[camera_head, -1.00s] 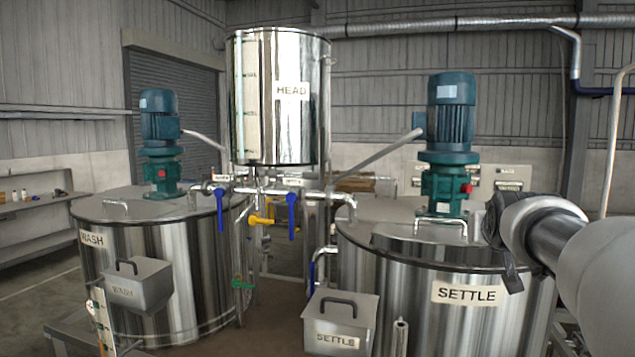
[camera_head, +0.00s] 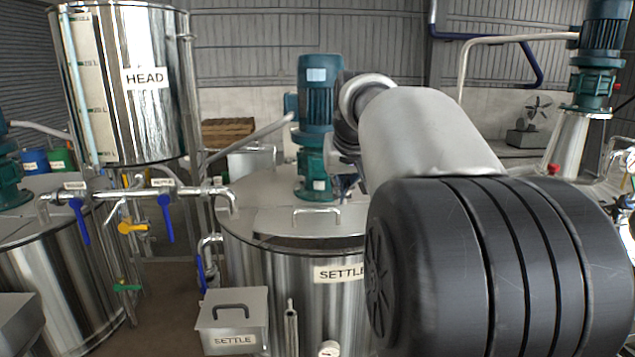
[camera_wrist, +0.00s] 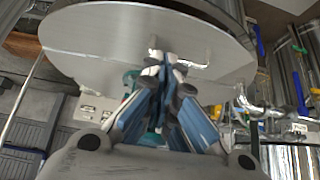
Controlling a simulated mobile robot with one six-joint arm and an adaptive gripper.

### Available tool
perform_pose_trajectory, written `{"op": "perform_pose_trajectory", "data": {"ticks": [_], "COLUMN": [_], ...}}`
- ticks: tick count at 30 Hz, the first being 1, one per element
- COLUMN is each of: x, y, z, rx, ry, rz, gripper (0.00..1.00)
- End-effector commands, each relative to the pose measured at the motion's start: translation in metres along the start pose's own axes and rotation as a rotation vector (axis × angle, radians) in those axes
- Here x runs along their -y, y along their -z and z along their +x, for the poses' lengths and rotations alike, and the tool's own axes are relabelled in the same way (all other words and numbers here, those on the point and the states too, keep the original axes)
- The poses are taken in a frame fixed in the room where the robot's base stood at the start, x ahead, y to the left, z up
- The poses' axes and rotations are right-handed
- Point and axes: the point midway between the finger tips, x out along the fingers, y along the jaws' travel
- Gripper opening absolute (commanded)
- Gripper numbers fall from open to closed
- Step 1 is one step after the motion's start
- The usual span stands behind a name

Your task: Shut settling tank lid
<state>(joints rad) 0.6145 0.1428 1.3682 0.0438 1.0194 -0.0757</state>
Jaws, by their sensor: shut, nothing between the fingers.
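The settling tank (camera_head: 290,290) is a shiny steel drum labelled SETTLE, at the centre of the head view. Its grey lid (camera_head: 270,222) lies nearly flat on top, with a bar handle (camera_head: 317,212) near the front. A dark line runs under its front edge; I cannot tell whether that is a gap. In the wrist view the lid (camera_wrist: 110,30) is a broad pale plate with its handle (camera_wrist: 180,61). My gripper (camera_wrist: 165,72) is shut and empty, close to the handle; contact is unclear. In the head view my arm hides most of the gripper.
A teal motor (camera_head: 318,95) stands upright on the tank behind the handle. The HEAD tank (camera_head: 125,100) and pipes with a blue valve lever (camera_head: 166,218) are at left. A SETTLE box (camera_head: 235,315) stands in front of the tank. Another teal mixer (camera_head: 597,60) is at right.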

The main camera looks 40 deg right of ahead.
Motion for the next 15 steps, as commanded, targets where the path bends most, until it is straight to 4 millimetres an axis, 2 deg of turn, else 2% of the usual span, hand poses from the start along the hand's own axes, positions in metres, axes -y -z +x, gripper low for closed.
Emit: {"op": "perform_pose_trajectory", "data": {"ticks": [1, 7, 15], "x": [0.000, 0.000, 0.000], "y": [-0.001, -0.001, -0.025], "z": [0.013, 0.054, 0.076], "rx": [0.006, 0.004, 0.000], "ry": [0.000, 0.000, 0.000], "rz": [0.000, 0.000, 0.000], "gripper": [0.00, 0.00, 0.00]}}
